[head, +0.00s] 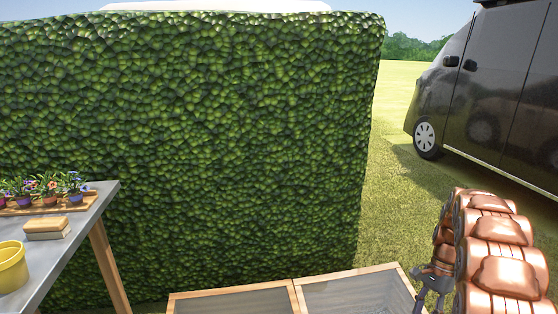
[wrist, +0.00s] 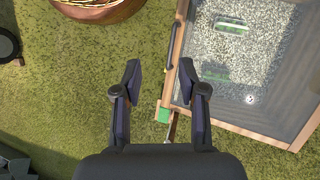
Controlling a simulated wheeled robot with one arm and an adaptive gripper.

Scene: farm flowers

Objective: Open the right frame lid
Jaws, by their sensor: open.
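The right frame lid (head: 355,293) is a clear panel with a wooden rim, lying flat at the bottom of the head view, beside a similar left lid (head: 235,301). The wrist view shows a wooden-rimmed clear lid (wrist: 240,120) with gravel visible beneath it and a dark handle (wrist: 175,44) along its left edge. My gripper (wrist: 160,78) is open and empty. Its right finger overlaps the lid's edge in the picture, just below the handle; its left finger is over grass. In the head view my gripper (head: 432,284) is at the lid's right side.
A round brown basket (wrist: 98,10) stands on the grass at the top. A hedge (head: 200,150) rises behind the frames. A table (head: 70,237) with potted flowers is at left; a dark van (head: 490,90) stands far right.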

